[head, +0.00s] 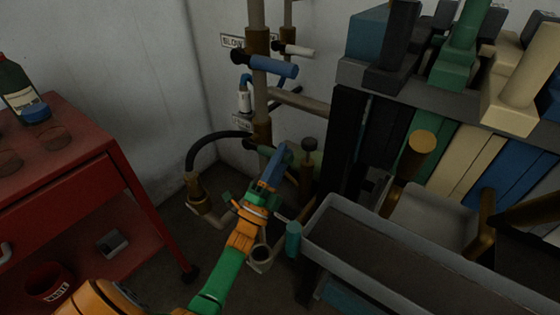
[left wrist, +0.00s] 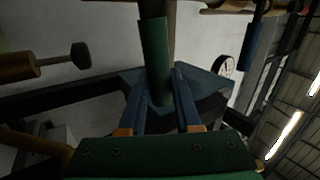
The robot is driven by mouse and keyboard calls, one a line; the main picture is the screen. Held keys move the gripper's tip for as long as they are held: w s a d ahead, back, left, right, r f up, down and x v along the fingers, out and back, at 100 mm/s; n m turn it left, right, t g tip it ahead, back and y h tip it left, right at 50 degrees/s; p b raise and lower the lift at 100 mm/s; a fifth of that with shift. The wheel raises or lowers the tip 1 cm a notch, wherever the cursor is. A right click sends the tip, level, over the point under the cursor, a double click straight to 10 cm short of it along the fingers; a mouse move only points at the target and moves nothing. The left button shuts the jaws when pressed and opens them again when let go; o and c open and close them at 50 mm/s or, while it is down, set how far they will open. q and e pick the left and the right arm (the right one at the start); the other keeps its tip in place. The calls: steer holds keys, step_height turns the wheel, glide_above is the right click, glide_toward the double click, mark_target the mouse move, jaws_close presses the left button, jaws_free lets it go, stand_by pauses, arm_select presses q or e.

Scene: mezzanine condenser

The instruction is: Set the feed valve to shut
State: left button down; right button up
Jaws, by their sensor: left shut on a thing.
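My left gripper (head: 274,165) reaches up from the lower middle of the head view to the pipework beside the wall. In the left wrist view, its blue fingers (left wrist: 160,105) are shut on a green lever handle (left wrist: 155,50). This handle's body is mostly hidden behind the gripper in the head view. I cannot read a label for the feed valve, so I cannot confirm by name that this green handle is its lever. My right gripper is not in view.
A red cart (head: 60,165) with a bottle stands left. A grey trough (head: 390,255) and the plate stack (head: 425,160) are close on the right.

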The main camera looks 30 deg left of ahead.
arm_select(q)
steer(key=shift+f+m+h+b, duration=0.3)
steer(key=shift+m+h+b, duration=0.1)
steer(key=shift+m+h, duration=0.2)
steer(key=shift+f+m+h+b, duration=0.35)
steer(key=shift+m+h, duration=0.15)
steer(key=shift+m, duration=0.2)
steer(key=shift+r, duration=0.1)
steer(key=c, duration=0.8)
jaws_free()
steer(key=shift+a, duration=0.1)
steer(key=shift+c, duration=0.2)
steer(key=shift+o, duration=1.2)
steer(key=shift+w+f, duration=0.15)
steer(key=shift+f, duration=0.05)
